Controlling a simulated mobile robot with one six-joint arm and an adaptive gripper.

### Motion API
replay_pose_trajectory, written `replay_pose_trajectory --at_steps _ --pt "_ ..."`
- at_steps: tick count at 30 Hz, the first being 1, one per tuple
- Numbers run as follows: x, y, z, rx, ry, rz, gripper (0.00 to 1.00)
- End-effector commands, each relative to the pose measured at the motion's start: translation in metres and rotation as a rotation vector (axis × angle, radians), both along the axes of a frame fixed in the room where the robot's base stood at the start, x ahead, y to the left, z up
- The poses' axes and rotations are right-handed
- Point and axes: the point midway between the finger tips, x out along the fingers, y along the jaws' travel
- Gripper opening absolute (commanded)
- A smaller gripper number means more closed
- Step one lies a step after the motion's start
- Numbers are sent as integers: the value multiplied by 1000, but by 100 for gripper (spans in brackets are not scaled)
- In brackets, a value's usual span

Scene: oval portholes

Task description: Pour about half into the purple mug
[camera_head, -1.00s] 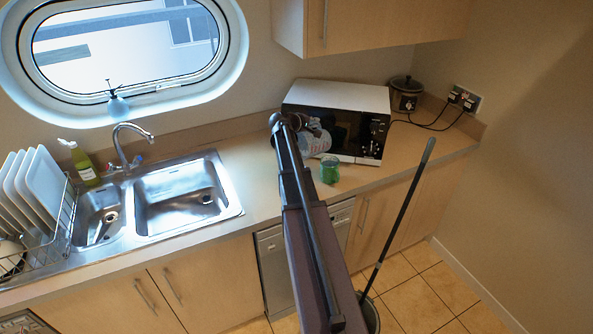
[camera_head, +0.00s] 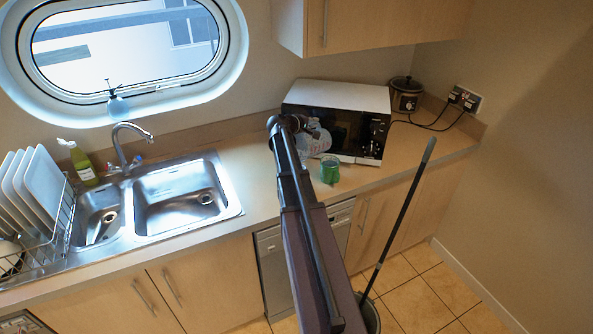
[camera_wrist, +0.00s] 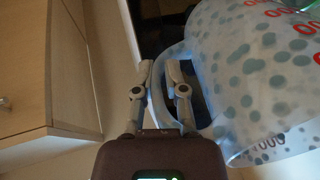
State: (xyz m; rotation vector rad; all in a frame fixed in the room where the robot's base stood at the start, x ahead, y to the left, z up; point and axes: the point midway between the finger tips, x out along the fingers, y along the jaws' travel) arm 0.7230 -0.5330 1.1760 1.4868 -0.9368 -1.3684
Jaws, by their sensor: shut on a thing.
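My gripper (camera_wrist: 161,80) is shut on the handle of a translucent jug (camera_wrist: 245,85) with grey-green dots and red markings. In the head view the jug (camera_head: 313,143) is held tilted in front of the microwave, just above and left of a green cup (camera_head: 329,171) on the counter. No mug that looks purple shows in either view. My arm hides part of the counter beside the jug. The jug's contents and any stream from it cannot be made out. A bit of green shows at the wrist view's top right corner.
The microwave (camera_head: 337,95) stands close behind the jug, with a slow cooker (camera_head: 405,95) to its right. A double sink (camera_head: 180,195) and a dish rack (camera_head: 40,240) lie left. A long handle (camera_head: 400,220) leans against the counter front. Counter left of the jug is clear.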

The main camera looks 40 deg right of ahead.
Motion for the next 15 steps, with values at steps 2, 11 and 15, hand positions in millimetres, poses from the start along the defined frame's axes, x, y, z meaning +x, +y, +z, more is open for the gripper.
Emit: replay_pose_trajectory --at_steps 2,11,15 --pt "0 1 0 -4 0 0 0" --pt "0 2 0 -20 -1 0 0" --pt "0 3 0 -27 -2 0 0"
